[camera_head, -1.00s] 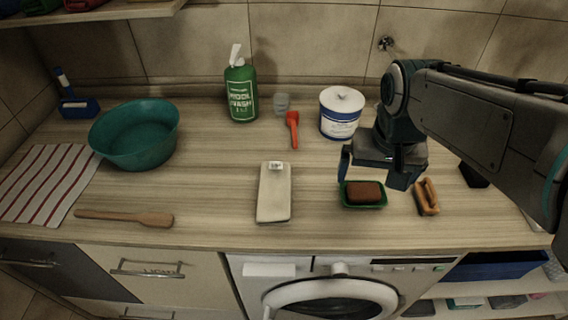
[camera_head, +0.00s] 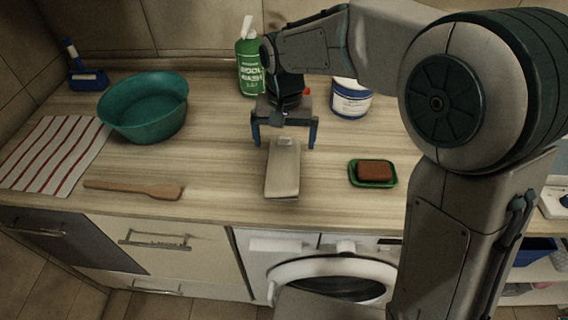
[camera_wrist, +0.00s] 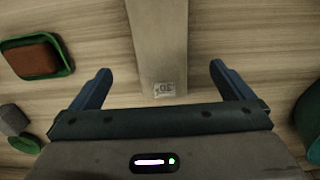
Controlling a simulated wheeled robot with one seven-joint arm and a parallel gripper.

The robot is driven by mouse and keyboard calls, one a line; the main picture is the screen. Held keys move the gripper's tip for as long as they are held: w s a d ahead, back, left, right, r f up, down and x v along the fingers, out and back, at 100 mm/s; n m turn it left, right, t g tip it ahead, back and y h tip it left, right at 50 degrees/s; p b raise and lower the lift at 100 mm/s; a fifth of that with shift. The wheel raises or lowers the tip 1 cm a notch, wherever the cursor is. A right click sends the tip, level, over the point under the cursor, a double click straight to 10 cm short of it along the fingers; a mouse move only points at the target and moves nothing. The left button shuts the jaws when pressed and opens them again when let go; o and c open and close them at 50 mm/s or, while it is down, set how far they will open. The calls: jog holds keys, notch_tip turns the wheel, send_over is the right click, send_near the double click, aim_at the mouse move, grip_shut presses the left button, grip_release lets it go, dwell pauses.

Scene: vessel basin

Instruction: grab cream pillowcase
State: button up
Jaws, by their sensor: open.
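The cream pillowcase (camera_head: 282,172) lies folded flat on the wooden counter, long side running toward the front edge, with a small white label at its far end. In the wrist view the pillowcase (camera_wrist: 160,45) runs up from between the fingers, its label (camera_wrist: 164,88) near the palm. My gripper (camera_head: 284,143) is open over the pillowcase's far end, one finger on each side of it. The fingers (camera_wrist: 157,80) look clear of the cloth, with nothing between them gripped. The height above the counter is hard to tell.
A green soap dish (camera_head: 355,181) with a brown bar sits to the right. A teal basin (camera_head: 146,125), a wooden spatula (camera_head: 135,189) and a striped towel (camera_head: 50,155) lie to the left. A green wool wash bottle (camera_head: 247,68) and a white-blue tub (camera_head: 351,103) stand behind.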

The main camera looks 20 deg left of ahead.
aim_at(284, 160)
jog(key=shift+f+p, duration=0.55)
jog(key=shift+f, duration=3.4)
jog(key=c, duration=1.2)
jog(key=shift+w+r, duration=0.1)
